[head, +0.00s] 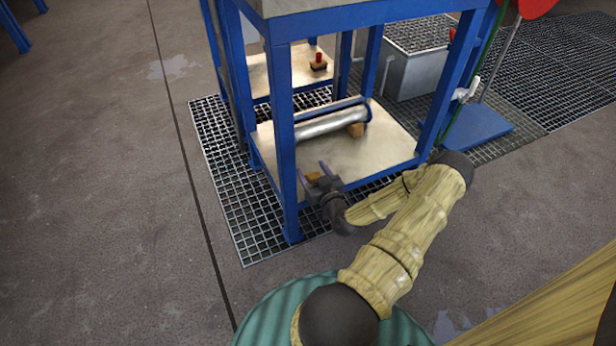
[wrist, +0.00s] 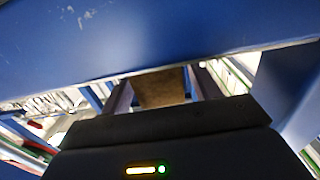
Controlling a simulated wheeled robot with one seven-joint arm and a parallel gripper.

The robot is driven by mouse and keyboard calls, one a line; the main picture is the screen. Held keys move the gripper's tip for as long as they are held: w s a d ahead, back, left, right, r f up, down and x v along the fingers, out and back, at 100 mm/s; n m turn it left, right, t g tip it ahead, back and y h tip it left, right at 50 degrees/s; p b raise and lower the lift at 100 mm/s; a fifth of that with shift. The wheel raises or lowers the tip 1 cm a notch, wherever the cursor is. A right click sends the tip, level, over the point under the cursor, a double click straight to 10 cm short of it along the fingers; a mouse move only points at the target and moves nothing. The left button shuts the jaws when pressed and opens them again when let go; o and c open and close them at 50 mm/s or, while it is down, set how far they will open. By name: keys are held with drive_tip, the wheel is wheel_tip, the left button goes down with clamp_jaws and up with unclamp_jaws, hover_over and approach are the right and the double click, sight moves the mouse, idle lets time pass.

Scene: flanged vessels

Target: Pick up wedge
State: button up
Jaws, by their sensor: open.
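A small brown wooden wedge (head: 313,176) lies near the front left of the lower shelf, at my gripper. In the wrist view the wedge (wrist: 160,88) shows as a brown block between my two fingers, with a blue beam hiding its far part. My gripper (head: 312,168) is open, with its fingers on either side of the wedge. I cannot tell whether either finger touches it. A second brown wooden wedge (head: 356,130) sits against the right part of a grey metal cylinder, farther back on the shelf.
The metal cylinder (head: 325,123) lies across the lower shelf (head: 385,148). Blue frame posts (head: 284,130) and the stand's top (head: 340,12) surround the shelf closely. A red-topped item (head: 319,62) stands on a shelf behind. Open floor (head: 90,180) lies to the left.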

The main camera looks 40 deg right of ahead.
drive_tip(key=shift+s, duration=0.3)
drive_tip(key=shift+a, duration=0.25)
drive_tip(key=c, duration=1.1)
drive_tip(key=shift+d, duration=0.1)
drive_tip(key=shift+r, duration=0.1)
wheel_tip(320, 180, up, 10)
drive_tip(key=p, duration=0.6)
drive_tip(key=shift+p, duration=0.4)
